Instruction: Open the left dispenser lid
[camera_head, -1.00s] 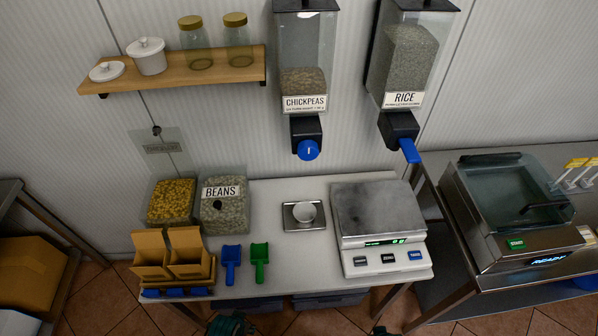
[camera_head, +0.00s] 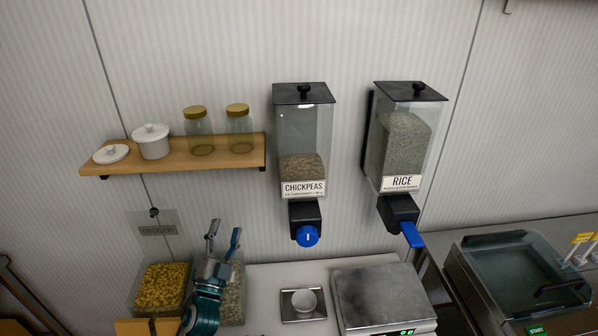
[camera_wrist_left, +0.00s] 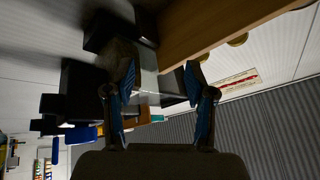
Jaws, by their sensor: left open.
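The left dispenser, labelled CHICKPEAS (camera_head: 303,150), hangs on the wall and is partly full. Its dark lid (camera_head: 304,94) with a black knob (camera_head: 304,89) lies flat on top, closed. A blue knob (camera_head: 307,236) is on the outlet below. My left gripper (camera_head: 225,232) is open and empty, fingers pointing up, below and left of the dispenser and in front of the beans bin. In the left wrist view my open fingers (camera_wrist_left: 158,86) have nothing clearly between them; dark dispenser parts show behind. My right gripper is not in view.
A wooden shelf (camera_head: 220,157) with jars and white pots is left of the dispenser, above my gripper. The rice dispenser (camera_head: 402,145) hangs to the right. A scale (camera_head: 380,297) and small metal plate (camera_head: 290,310) are on the table below. The wall above the dispensers is clear.

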